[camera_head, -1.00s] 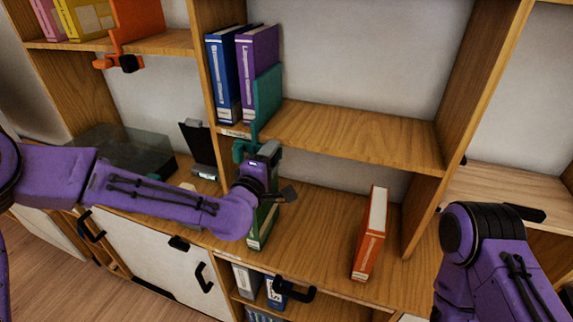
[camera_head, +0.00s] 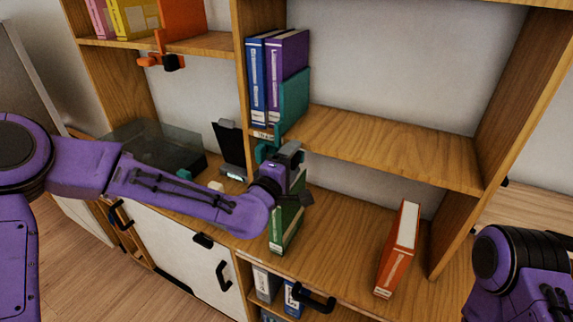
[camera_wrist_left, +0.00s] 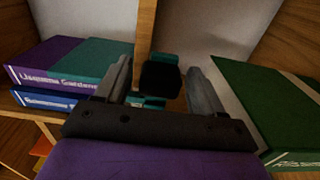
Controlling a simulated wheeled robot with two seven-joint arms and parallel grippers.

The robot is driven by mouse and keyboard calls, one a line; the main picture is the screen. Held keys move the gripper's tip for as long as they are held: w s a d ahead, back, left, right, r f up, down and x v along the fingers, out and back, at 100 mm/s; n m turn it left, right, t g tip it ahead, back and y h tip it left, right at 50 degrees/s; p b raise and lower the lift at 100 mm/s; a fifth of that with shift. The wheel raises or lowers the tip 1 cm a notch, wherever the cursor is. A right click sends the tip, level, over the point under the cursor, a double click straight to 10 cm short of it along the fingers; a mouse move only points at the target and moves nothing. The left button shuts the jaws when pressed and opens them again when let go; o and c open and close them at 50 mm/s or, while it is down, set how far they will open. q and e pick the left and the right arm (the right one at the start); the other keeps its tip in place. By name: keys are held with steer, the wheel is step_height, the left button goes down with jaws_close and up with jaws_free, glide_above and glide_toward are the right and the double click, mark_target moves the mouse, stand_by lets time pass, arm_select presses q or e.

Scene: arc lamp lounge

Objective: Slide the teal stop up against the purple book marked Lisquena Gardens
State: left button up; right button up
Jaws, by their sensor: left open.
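The purple book (camera_head: 290,62) marked Lisquena Gardens stands upright on the upper shelf, right of a blue book (camera_head: 256,80). It also shows at the left of the left wrist view (camera_wrist_left: 45,60). The teal stop (camera_head: 293,98) is an upright plate on the purple book's right side; I see no clear gap between them. Its teal clamp (camera_head: 266,151) hangs below the shelf's front edge. My left gripper (camera_wrist_left: 160,82) is open, with its fingers on either side of the clamp's black knob (camera_wrist_left: 160,76). My right gripper is out of view.
The upper shelf (camera_head: 400,150) is bare right of the stop. A green book (camera_head: 287,228) stands below my left gripper, and an orange-red book (camera_head: 398,250) stands further right. An orange stop (camera_head: 182,22) is on the left shelf.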

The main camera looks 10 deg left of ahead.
arm_select(q)
steer(key=b+v, duration=0.2)
steer(key=v, duration=0.8)
steer(key=shift+b, duration=0.4)
steer(key=shift+s, duration=0.15)
